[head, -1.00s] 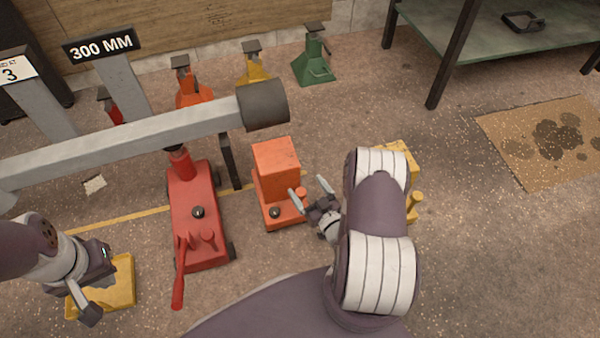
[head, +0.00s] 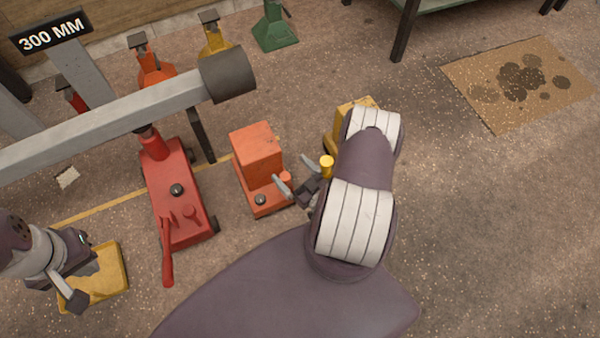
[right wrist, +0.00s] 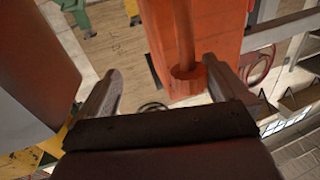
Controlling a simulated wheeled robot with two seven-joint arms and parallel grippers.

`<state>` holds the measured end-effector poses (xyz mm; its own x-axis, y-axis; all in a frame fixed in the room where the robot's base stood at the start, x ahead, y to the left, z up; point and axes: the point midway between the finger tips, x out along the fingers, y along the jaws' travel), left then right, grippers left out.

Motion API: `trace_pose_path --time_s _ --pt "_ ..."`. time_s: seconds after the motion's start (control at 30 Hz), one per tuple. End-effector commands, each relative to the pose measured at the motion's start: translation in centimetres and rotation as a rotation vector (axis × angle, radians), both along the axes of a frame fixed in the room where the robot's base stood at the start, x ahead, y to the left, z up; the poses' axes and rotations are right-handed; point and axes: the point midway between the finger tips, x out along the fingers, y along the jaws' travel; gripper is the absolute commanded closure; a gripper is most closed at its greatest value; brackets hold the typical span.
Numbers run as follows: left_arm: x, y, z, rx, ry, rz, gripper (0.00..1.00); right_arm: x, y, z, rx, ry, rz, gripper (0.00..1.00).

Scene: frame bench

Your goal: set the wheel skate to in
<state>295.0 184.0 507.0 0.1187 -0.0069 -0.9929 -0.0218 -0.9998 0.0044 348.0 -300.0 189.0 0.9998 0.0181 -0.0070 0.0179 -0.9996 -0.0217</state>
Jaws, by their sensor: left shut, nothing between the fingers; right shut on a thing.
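An orange unit (head: 255,147) with a block body and a low base stands right of the red jack in the head view. A short orange knob (head: 286,178) sits at its right side. I cannot tell for sure which unit is the wheel skate. My right gripper (head: 296,174) is at this knob, its fingers on either side. In the right wrist view an orange post (right wrist: 187,82) stands between the fingertips (right wrist: 163,85). My left gripper (head: 74,286) is shut and empty above a yellow unit (head: 107,280) at the left. A second yellow unit (head: 341,120) is partly hidden behind my right arm.
The red jack (head: 180,205) stands between the grippers, its handle toward me. A grey beam (head: 120,118) with a dark end crosses above it. Coloured stands (head: 274,30) line the back.

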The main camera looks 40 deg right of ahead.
Motion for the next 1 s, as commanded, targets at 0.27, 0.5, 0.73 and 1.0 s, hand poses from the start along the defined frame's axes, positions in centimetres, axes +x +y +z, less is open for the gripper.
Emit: trace_pose_path --time_s 0.27,0.5,0.73,1.0 --pt "0.0 0.0 0.3 0.0 0.0 0.0 1.0 -1.8 -1.9 0.2 -0.041 -0.012 -0.041 0.24" --pt "0.0 0.0 0.2 0.0 0.0 0.0 1.0 -2.0 -1.9 0.2 -0.04 -0.016 -0.038 0.24" --pt "0.0 0.0 1.5 0.0 0.0 0.0 1.0 -2.0 -1.9 1.6 -0.04 -0.017 -0.039 0.24" --pt "0.0 0.0 5.2 0.0 0.0 0.0 1.0 -2.0 -1.7 5.6 -0.034 -0.015 -0.037 0.4"
